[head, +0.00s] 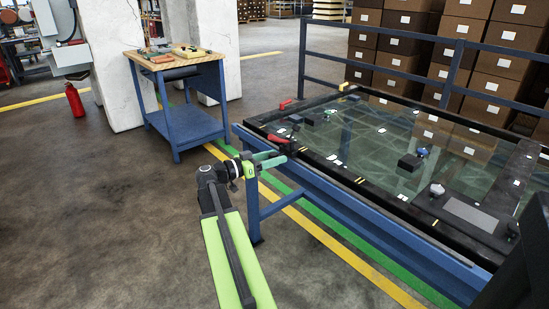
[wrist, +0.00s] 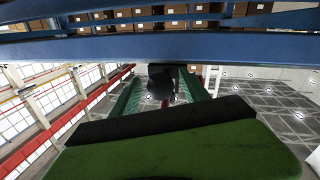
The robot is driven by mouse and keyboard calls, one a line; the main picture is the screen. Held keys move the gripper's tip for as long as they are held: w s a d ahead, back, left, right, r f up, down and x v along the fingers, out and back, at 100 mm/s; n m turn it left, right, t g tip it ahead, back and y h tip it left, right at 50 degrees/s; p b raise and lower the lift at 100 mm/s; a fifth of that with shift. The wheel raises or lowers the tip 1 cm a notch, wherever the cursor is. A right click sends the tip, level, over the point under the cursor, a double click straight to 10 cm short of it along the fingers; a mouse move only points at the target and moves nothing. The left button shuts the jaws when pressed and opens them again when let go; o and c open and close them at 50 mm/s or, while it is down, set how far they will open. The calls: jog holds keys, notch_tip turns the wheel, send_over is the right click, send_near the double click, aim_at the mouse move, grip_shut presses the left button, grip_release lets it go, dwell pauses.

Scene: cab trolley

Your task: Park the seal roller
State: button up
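My gripper (head: 274,158), with green fingers, is at the near left edge of the black-framed glass table (head: 375,185). Its fingers look spread apart in both views. A red-handled tool (head: 278,140) with dark parts, possibly the seal roller, lies on the frame's corner just beyond and above the fingertips. In the wrist view a dark object (wrist: 160,80) shows between the two fingers, below a blue rail (wrist: 160,48). I cannot tell whether it touches them or is part of the tool.
A blue trolley (head: 185,105) with a wooden top holding tools stands at the back left, before white pillars. Blue railing (head: 425,37) and stacked cartons (head: 480,60) are behind the table. A red extinguisher (head: 74,103) stands far left. The floor (head: 110,210) at left is clear.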

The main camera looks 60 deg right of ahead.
grip_shut()
dwell(0.5)
dwell(0.6)
